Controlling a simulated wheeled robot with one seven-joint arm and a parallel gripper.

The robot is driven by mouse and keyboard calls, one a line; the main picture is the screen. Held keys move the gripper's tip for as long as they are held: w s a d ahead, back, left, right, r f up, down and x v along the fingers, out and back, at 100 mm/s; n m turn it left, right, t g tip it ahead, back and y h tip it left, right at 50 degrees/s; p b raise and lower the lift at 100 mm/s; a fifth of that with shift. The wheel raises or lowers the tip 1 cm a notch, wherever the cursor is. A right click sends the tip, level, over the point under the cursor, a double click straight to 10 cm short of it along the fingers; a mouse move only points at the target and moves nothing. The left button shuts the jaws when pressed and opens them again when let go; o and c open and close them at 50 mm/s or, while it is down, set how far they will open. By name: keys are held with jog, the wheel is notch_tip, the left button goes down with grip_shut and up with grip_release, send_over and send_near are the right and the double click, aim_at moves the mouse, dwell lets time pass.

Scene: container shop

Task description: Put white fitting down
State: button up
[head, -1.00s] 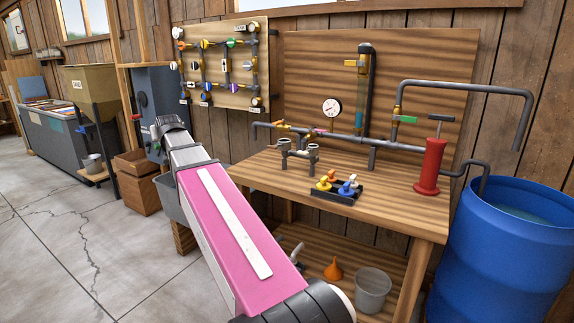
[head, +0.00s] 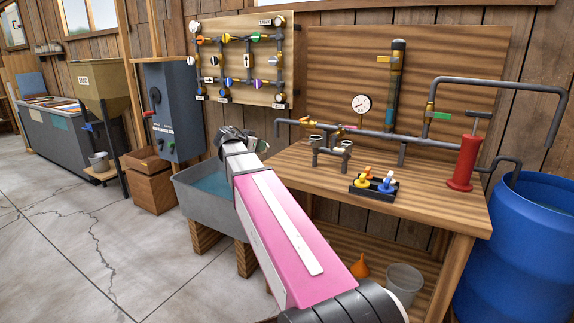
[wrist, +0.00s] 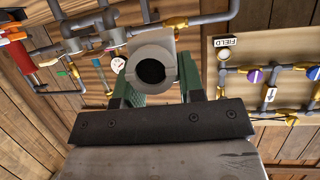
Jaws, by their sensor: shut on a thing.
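The white fitting (wrist: 153,49), a pale ring-shaped piece with a round dark opening, is held in my gripper (wrist: 158,86). In the wrist view the green fingers stand on both sides of it. In the head view my gripper (head: 236,138) is at the far end of my pink arm, in the air, seen over the grey basin's far end and left of the workbench. The fitting cannot be made out clearly there.
A grey basin of water (head: 196,199) stands left of the wooden workbench (head: 440,207). The bench bears a pipe stand, a black tray (head: 373,191) of coloured fittings and a red pump (head: 464,163). A valve board (head: 275,95) hangs behind. A blue barrel (head: 520,255) stands right.

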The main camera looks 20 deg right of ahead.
jog(key=s+d+m+g+h, duration=0.1)
jog(key=s+d+m+g, duration=0.1)
jog(key=m+g, duration=0.1)
send_over(284, 169)
jog(key=shift+h, duration=0.3)
notch_tip(284, 169, down, 6)
jog(key=shift+s+r, duration=0.1)
jog(key=shift+f, duration=2.1)
jog(key=o, duration=0.9)
jog(key=shift+f, duration=0.1)
